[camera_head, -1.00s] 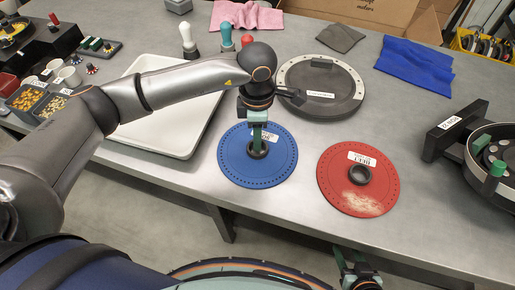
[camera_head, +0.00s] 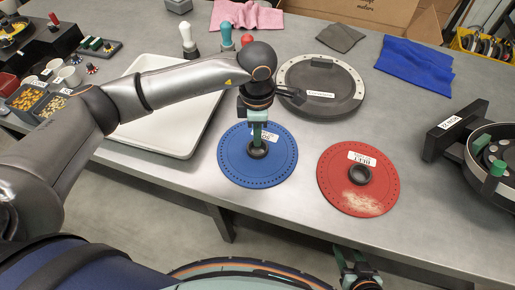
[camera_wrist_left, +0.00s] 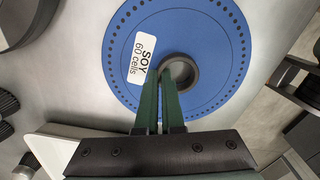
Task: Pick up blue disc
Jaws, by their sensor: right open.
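The blue disc (camera_head: 240,168) lies flat on the grey bench, with a white label and a dark raised hub ring at its middle. The left wrist view shows the blue disc (camera_wrist_left: 215,30) with its label reading "SOY 60 cells". My left gripper (camera_head: 257,145) points down at the hub. In the left wrist view, the green fingers of my left gripper (camera_wrist_left: 160,85) are close together at the hub ring's wall, one on each side of it. The fingertips are partly hidden. My right gripper (camera_head: 355,262) is low, in front of the bench edge, open and empty.
A red disc (camera_head: 340,190) lies just right of the blue one. A round dark plate (camera_head: 320,90) lies behind. A white tray (camera_head: 150,135) is left, under my left arm. A dark seed meter housing (camera_head: 495,150) stands at the right. Bare bench lies between the discs.

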